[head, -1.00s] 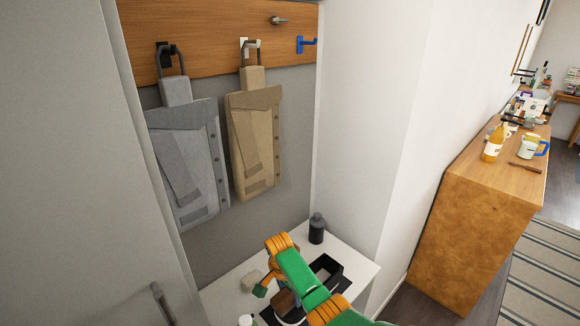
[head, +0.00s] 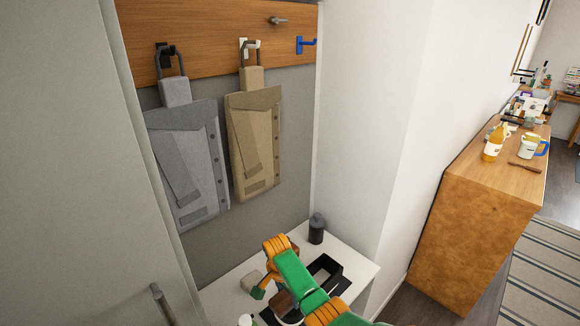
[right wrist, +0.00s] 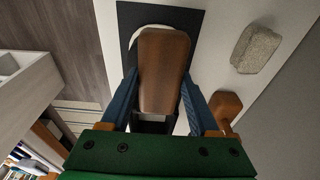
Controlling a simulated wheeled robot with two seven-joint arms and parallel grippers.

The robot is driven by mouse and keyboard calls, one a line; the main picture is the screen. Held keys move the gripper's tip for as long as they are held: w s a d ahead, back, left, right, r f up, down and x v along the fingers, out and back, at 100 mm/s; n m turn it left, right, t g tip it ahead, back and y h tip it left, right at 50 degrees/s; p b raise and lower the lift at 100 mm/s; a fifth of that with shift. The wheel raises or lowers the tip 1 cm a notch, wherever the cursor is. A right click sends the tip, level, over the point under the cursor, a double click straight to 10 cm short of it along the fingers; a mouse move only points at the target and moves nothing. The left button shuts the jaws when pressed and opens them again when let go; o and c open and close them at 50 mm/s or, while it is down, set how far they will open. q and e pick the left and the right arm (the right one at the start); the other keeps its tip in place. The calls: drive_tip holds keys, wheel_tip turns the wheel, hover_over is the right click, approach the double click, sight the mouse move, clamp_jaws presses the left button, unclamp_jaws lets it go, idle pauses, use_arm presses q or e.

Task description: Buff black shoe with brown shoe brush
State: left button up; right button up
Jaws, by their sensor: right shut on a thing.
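My right gripper (right wrist: 160,85) is shut on the brown shoe brush (right wrist: 163,65), with one blue finger on each side of it. The brush is over the front of the black shoe (right wrist: 155,127), whose white sole rim curves around the brush's far end. I cannot tell whether the brush touches the shoe. The shoe is on a dark mat (right wrist: 128,15). My left gripper is out of view.
A second brown item (right wrist: 226,104) lies near the right finger. Walls close in the bench; garment bags (head: 190,160) hang above.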

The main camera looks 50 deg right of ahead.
drive_tip(key=shift+a, duration=0.95)
drive_tip(key=shift+r, duration=0.1)
drive_tip(key=shift+w+r, duration=0.15)
drive_tip(key=shift+r, duration=0.45)
drive_tip(key=shift+r, duration=1.55)
drive_tip(key=shift+r, duration=2)
